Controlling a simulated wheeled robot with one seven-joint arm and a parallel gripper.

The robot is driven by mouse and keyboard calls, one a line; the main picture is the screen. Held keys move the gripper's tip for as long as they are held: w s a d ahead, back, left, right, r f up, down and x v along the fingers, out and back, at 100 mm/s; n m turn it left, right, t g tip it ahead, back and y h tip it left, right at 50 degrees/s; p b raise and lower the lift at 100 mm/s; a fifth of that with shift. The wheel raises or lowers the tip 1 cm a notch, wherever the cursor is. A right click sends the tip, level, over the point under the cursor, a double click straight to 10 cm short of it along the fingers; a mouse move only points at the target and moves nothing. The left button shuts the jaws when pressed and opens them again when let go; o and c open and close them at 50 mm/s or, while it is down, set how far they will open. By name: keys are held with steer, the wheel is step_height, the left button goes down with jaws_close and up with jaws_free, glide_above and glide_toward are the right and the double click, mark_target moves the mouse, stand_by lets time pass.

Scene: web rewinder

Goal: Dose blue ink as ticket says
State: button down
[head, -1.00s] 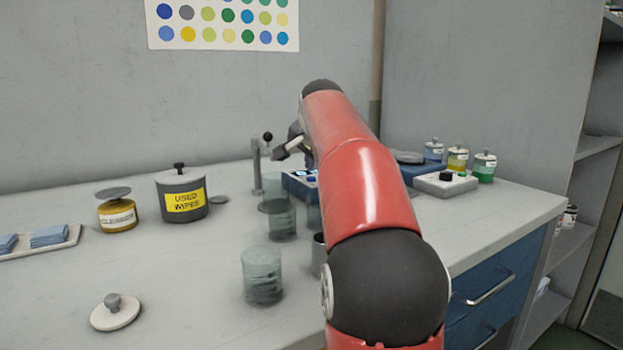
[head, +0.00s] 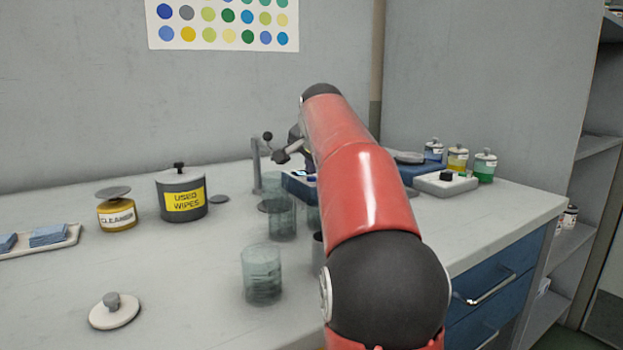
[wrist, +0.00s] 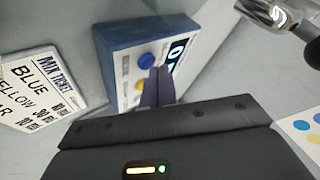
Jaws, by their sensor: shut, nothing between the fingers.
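In the wrist view my gripper (wrist: 159,72) is shut and empty. Its fingertips are over the panel of a blue dosing box (wrist: 108,62), beside a round blue button (wrist: 146,61); I cannot tell whether they touch. A display on the panel shows a 0, partly covered. A yellow button (wrist: 140,85) is left of the fingers. The mix ticket (wrist: 35,88) at the left lists BLUE, a partly cut YELLOW line and a third line; I cannot read its numbers surely. In the head view the box (head: 298,187) is partly behind my arm, which hides most of my gripper.
Glass beakers (head: 262,276) stand in front of the box. A used-wipes can (head: 181,195), cleaner jar (head: 117,212) and loose lid (head: 115,311) are left. Blue (head: 433,150), yellow (head: 457,158) and green (head: 485,166) jars stand right. A metal nozzle (wrist: 277,14) is near my gripper.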

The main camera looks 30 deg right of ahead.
mark_target(312, 179)
steer(key=shift+f+b, duration=0.3)
steer(key=shift+f, duration=0.3)
stand_by(0.6)
steer(key=shift+r, duration=0.1)
steer(key=shift+r+p, duration=0.75)
steer(key=shift+p, duration=0.15)
steer(key=shift+r, duration=0.1)
step_height(312, 179, up, 5)
steer(key=p, duration=0.5)
stand_by(0.4)
